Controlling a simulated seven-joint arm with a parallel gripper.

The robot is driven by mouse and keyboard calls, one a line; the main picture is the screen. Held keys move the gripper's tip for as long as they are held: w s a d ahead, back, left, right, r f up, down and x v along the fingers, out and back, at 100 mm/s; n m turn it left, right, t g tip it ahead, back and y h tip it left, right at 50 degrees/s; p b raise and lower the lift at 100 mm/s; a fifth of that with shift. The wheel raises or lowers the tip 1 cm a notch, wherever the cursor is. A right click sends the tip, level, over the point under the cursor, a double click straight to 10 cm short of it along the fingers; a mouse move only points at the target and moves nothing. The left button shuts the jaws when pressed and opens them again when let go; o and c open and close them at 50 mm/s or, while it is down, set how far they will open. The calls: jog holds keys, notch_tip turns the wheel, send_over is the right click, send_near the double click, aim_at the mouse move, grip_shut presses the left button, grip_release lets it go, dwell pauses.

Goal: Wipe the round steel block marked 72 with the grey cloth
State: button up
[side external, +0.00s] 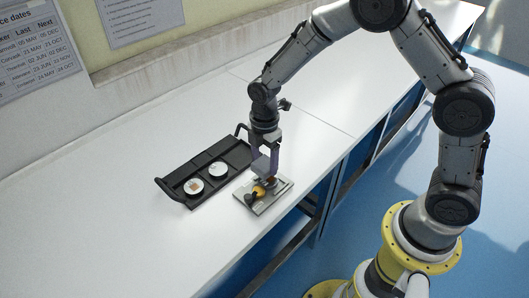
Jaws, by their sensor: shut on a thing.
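My gripper (268,178) points down over a flat grey slab (279,194) near the front edge of the bench. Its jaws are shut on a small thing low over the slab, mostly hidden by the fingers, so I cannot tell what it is. Two round pale blocks sit in the black tray to the left: one with an orange-brown square on top (194,186), and a plainer one (218,170). Their marks are too small to read, so I cannot tell which is 72. I cannot make out the grey cloth for certain.
A yellow and black object (258,191) is on the slab, close beside my fingers. The black tray (176,189) has dividers and a raised handle at each end. The white bench (110,215) is clear to the left and further back. A wall stands behind it.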

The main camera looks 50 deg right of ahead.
aim_at(275, 182)
jog(key=shift+f, duration=0.65)
jog(key=shift+s+f, duration=0.1)
jog(key=shift+s, duration=0.15)
jog(key=shift+c, duration=0.5)
jog(key=shift+s+f, duration=0.15)
jog(key=shift+s, duration=0.35)
jog(key=shift+s+a, duration=0.15)
jog(key=shift+s, duration=1.1)
jog(key=w, duration=0.4)
jog(key=shift+r, duration=4.1)
jog(key=shift+f, duration=0.15)
